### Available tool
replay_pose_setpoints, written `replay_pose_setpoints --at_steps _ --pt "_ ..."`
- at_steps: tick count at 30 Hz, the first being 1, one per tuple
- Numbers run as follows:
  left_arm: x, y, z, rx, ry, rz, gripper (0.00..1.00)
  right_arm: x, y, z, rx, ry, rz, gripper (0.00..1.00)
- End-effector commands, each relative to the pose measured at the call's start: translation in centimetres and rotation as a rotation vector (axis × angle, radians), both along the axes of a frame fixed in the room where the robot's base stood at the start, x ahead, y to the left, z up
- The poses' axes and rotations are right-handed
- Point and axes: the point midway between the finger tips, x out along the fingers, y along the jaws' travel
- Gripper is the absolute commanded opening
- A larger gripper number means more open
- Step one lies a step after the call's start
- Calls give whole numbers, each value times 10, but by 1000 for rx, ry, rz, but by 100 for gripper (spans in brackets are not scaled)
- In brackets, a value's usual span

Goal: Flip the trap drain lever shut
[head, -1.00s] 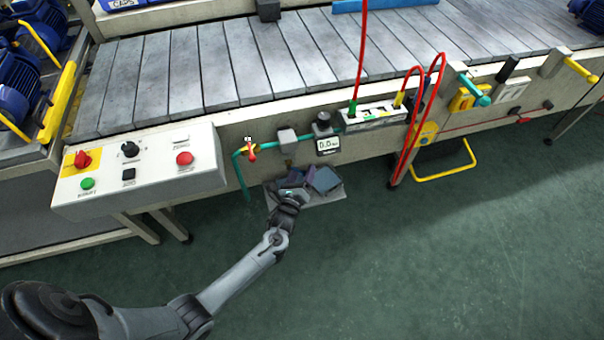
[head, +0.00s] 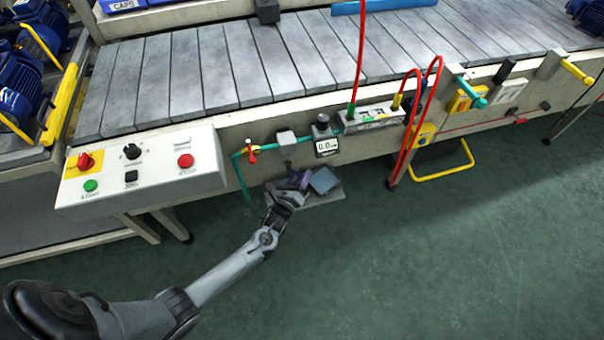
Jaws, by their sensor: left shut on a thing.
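My left gripper (head: 294,184) is low in front of the conveyor's side panel, below the green pipe and over a grey tray. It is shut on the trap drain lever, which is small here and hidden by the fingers. I cannot tell the lever's angle. Purple and blue pieces show close by the fingertips; the blue piece (head: 323,180) lies in the tray (head: 322,197). A red valve handle (head: 252,152) on the green pipe is up and left of the gripper, apart from it. My right gripper is not in view.
A grey block (head: 286,138) and a gauge with a display (head: 326,146) sit on the pipe above my gripper. A control box (head: 140,170) stands to the left. Red hoses (head: 408,140) hang to the right. The green floor (head: 400,270) in front is clear.

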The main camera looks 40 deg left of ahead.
Motion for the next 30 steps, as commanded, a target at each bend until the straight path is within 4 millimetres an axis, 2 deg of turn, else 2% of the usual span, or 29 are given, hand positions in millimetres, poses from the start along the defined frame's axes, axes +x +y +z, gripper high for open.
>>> replay_pose_setpoints --at_steps 1,3,10,21,30 --pt "-1 4 7 13 -4 -32 8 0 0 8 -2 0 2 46" --pt "-4 5 8 13 -5 -87 8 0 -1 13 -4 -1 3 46" --pt "-14 7 5 13 -7 -299 7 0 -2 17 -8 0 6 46" --pt "-26 14 2 12 -10 -605 7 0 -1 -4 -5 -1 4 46" --pt "-32 17 3 8 -12 -751 7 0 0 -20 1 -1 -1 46"
